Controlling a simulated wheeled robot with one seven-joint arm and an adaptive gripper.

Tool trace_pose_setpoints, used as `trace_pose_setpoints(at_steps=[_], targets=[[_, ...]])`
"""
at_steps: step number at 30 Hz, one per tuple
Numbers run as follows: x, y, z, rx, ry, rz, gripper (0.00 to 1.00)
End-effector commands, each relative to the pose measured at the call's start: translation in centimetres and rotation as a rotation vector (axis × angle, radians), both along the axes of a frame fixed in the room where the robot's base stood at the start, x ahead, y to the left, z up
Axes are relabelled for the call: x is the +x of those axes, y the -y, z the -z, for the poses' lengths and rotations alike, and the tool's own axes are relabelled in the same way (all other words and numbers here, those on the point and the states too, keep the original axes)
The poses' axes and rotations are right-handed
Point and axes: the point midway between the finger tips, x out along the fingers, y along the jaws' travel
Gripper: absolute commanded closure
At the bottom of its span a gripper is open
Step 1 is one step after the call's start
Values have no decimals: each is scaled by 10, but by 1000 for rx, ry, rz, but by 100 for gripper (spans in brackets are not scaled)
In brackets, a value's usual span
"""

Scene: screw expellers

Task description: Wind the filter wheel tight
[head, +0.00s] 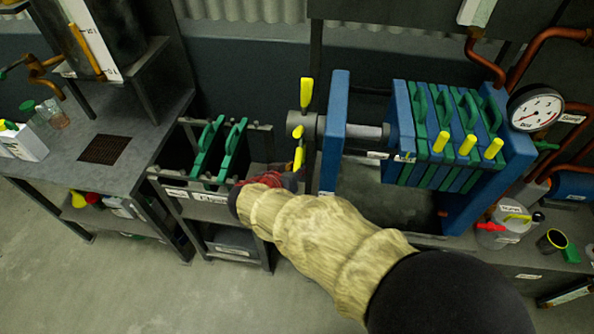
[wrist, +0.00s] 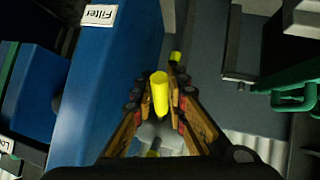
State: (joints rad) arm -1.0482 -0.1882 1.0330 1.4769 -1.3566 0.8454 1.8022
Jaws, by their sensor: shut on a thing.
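The filter wheel (head: 311,125) is a grey hub at the left end of the filter press, with several yellow handles pointing different ways. One yellow handle (head: 306,93) stands straight up. My gripper (head: 287,178) is at the lower side of the wheel, by the lowest yellow handle (head: 299,157). In the wrist view the yellow handle (wrist: 160,92) stands between the two fingers, and my gripper is shut on it. A blue end plate (head: 334,130) stands right of the wheel, and a grey screw shaft (head: 368,132) runs from it to the blue pressing plate (head: 399,120). My sleeve hides part of the press base.
The press holds a stack of green-handled plates (head: 455,135). A pressure gauge (head: 536,108) and copper pipes are at the right. A rack with green-handled plates (head: 216,150) stands close left of my gripper. A grey workbench (head: 100,135) is farther left; open floor lies in front.

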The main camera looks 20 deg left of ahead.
Motion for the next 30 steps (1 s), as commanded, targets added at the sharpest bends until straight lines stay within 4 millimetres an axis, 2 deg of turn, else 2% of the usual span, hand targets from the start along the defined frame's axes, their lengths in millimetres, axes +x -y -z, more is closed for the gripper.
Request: trace_pose_setpoints(at_steps=[1, 7, 22, 23, 30], targets=[[-1, 0, 6, 1, 12, -1, 100], [3, 0, 12, 13, 62, -1, 100], [4, 0, 14, 18, 80, 1, 100], [4, 0, 14, 18, 80, 1, 85], [5, -1, 12, 19, 82, 1, 72]])
